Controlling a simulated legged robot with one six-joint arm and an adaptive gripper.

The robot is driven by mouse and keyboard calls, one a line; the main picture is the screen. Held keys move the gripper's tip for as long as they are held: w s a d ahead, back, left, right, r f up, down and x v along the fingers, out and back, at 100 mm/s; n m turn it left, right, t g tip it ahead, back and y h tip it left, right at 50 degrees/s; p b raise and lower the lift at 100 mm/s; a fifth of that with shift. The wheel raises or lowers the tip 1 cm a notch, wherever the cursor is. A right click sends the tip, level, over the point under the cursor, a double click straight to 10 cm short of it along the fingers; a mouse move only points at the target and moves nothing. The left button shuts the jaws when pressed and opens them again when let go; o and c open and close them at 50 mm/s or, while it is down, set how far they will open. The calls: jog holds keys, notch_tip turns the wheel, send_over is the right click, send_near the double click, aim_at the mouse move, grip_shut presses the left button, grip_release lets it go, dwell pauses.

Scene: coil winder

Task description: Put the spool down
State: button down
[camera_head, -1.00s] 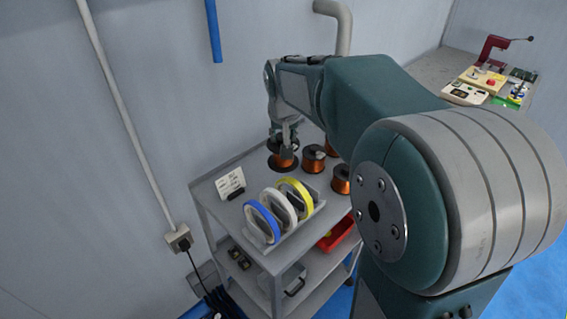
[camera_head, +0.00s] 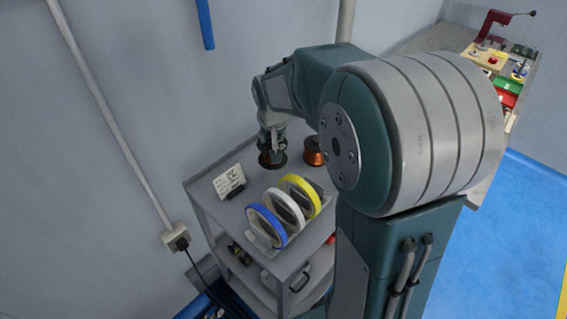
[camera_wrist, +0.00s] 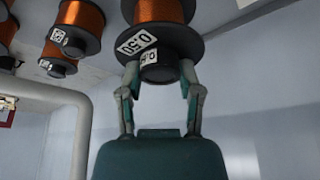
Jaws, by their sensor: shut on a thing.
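The spool (camera_head: 273,159), copper wire between black flanges, is at the back of the grey trolley's top (camera_head: 222,160). My gripper (camera_head: 272,148) reaches down onto it from above. In the wrist view, my gripper's two fingers (camera_wrist: 159,74) are shut on the hub at the end of the spool (camera_wrist: 165,36), beside a white label reading 0.50. In the head view its lower flange is at or very close to the trolley top; I cannot tell whether it touches.
Another copper spool (camera_head: 314,150) stands just right. Several spools (camera_wrist: 75,28) show in the wrist view. Blue, white and yellow rings (camera_head: 266,223) stand in a rack in front, and a white card (camera_head: 229,181) stands left. My arm hides the trolley's right side.

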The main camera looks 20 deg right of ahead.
notch_tip(320, 180, down, 8)
jog(key=shift+r, duration=0.2)
jog(key=shift+c, duration=1.3)
grip_release()
jog(key=v, duration=1.2)
jog(key=shift+s, duration=0.15)
